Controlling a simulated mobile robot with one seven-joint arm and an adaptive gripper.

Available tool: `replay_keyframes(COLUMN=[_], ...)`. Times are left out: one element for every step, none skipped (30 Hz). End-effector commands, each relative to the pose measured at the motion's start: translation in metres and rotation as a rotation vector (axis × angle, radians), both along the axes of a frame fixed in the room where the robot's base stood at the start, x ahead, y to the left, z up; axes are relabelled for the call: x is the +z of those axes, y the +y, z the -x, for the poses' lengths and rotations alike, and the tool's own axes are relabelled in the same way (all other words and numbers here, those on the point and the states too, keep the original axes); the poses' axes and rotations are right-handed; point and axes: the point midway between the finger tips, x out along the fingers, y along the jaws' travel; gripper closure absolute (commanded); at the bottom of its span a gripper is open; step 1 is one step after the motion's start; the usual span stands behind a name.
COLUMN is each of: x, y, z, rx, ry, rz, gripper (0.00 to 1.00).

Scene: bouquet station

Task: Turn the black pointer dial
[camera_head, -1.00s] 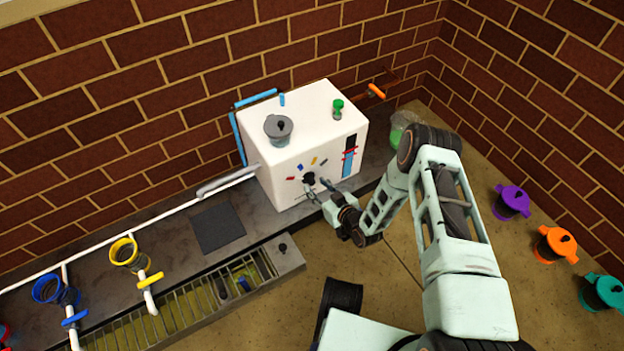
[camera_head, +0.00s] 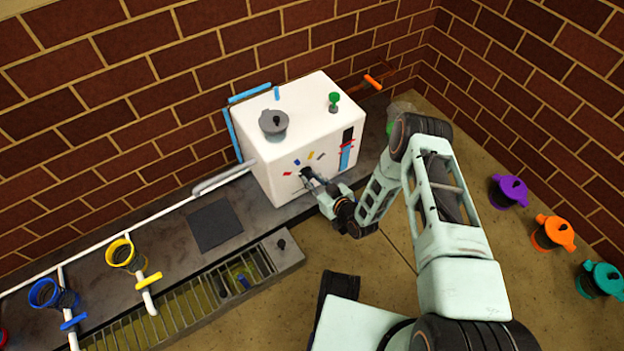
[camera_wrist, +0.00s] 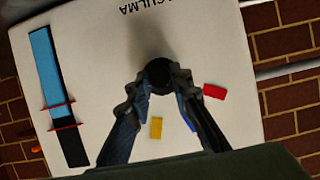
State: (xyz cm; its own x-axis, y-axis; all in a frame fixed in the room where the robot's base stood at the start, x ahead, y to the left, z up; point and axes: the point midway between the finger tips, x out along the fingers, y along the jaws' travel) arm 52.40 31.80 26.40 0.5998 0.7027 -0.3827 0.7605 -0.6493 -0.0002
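The black pointer dial (camera_wrist: 158,75) is on the front face of the white box (camera_head: 265,172). In the head view the dial (camera_head: 306,173) is partly covered by my gripper (camera_head: 311,178). In the wrist view my gripper (camera_wrist: 159,82) has one finger on each side of the dial, and both fingertips seem to touch it. Coloured marks sit around the dial: a red mark (camera_wrist: 214,91), a yellow mark (camera_wrist: 156,128) and a blue mark partly behind a finger. Which way the pointer points is hidden.
A blue and black gauge strip (camera_wrist: 55,90) with red markers is beside the dial. A grey lidded pot (camera_head: 273,123) and a green knob (camera_head: 334,98) are on top of the box. A dark square pad (camera_head: 215,226) and a grated trough (camera_head: 190,310) lie to the left.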

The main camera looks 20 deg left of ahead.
Motion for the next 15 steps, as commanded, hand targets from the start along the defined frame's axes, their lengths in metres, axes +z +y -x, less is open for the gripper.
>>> replay_keyframes(x=[0.0001, 0.0001, 0.0001, 0.0001, 0.0001, 0.0001, 0.0002, 0.0002, 0.0002, 0.0003, 0.0004, 0.0003, 0.0003, 0.0003, 0.0001], y=[0.0000, 0.0001, 0.0001, 0.0001, 0.0001, 0.0001, 0.0001, 0.0000, -0.0001, -0.0003, -0.0005, -0.0010, -0.0011, -0.0011, -0.0013], z=[0.0000, -0.0001, -0.0001, -0.0001, -0.0001, -0.0001, -0.0002, -0.0003, -0.0004, -0.0005, -0.0009, -0.0012, -0.0013, -0.0013, -0.0015], rx=[0.000, 0.000, 0.000, 0.000, 0.000, 0.000, 0.001, 0.000, 0.000, -0.001, -0.001, -0.002, -0.002, -0.001, -0.002], ry=[0.000, 0.000, 0.000, 0.000, 0.000, 0.000, 0.001, 0.002, 0.005, 0.008, 0.013, 0.022, 0.029, 0.038, 0.052], rz=[0.000, 0.000, 0.000, 0.000, 0.000, 0.000, -0.001, -0.003, -0.006, -0.008, -0.012, -0.020, -0.026, -0.033, -0.046], gripper=[0.93, 0.96, 1.00, 1.00, 1.00, 1.00, 1.00, 1.00, 1.00, 1.00, 1.00, 1.00, 1.00, 1.00, 1.00])
